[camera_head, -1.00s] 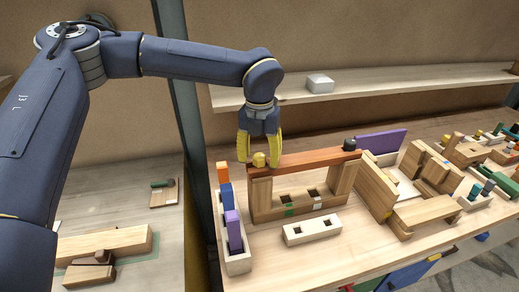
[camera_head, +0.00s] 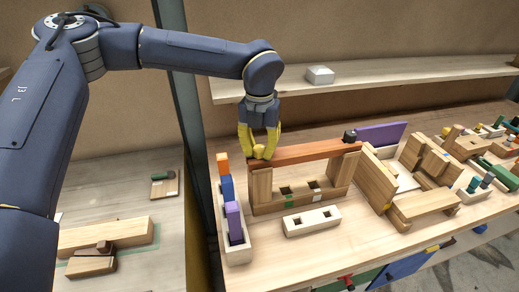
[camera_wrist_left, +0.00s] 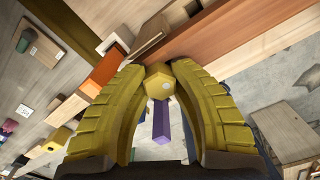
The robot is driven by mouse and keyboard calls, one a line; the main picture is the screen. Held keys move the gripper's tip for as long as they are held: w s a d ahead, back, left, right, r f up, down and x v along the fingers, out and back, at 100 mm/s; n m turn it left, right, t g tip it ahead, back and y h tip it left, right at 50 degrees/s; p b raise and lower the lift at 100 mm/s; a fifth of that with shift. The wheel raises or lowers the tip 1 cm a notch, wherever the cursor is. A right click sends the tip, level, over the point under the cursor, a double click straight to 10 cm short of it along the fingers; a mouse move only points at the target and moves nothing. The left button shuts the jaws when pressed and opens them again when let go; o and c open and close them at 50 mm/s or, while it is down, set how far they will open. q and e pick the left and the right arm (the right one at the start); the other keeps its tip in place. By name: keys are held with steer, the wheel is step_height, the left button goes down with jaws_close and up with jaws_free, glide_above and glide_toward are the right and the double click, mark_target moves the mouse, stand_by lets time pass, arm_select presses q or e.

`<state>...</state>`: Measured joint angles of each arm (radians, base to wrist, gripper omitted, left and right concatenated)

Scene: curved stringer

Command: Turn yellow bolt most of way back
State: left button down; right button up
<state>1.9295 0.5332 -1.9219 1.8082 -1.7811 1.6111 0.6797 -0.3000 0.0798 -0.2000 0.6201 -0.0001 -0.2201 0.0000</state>
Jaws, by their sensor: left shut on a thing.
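The yellow bolt (camera_head: 258,152) stands at the left end of the reddish-brown beam (camera_head: 308,153), which rests across two wooden uprights. My left gripper (camera_head: 259,153) is shut on the bolt's head, its yellow fingers coming down from above. In the left wrist view the six-sided bolt head (camera_wrist_left: 158,83) sits between the two fingertips (camera_wrist_left: 160,76). The bolt's shank is hidden. A dark bolt (camera_head: 350,136) stands at the beam's right end. My right gripper does not show.
A pale tray (camera_head: 238,252) with orange, blue and purple blocks stands left of the frame. A pale block with two square holes (camera_head: 311,221) lies in front. More wooden assemblies (camera_head: 425,208) crowd the right. A shelf with a white box (camera_head: 320,75) runs behind.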

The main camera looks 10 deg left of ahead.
arm_select(q)
steer(key=shift+w, duration=0.1)
steer(key=n, duration=0.5)
steer(key=shift+r, duration=0.15)
steer(key=n, duration=0.3)
steer(key=shift+r, duration=0.1)
steer(key=shift+n, duration=1.2)
steer(key=n, duration=0.5)
steer(key=shift+r+n, duration=0.15)
steer(key=shift+n, duration=0.25)
steer(key=n, duration=0.5)
steer(key=shift+a+n, duration=0.1)
steer(key=shift+n, duration=0.3)
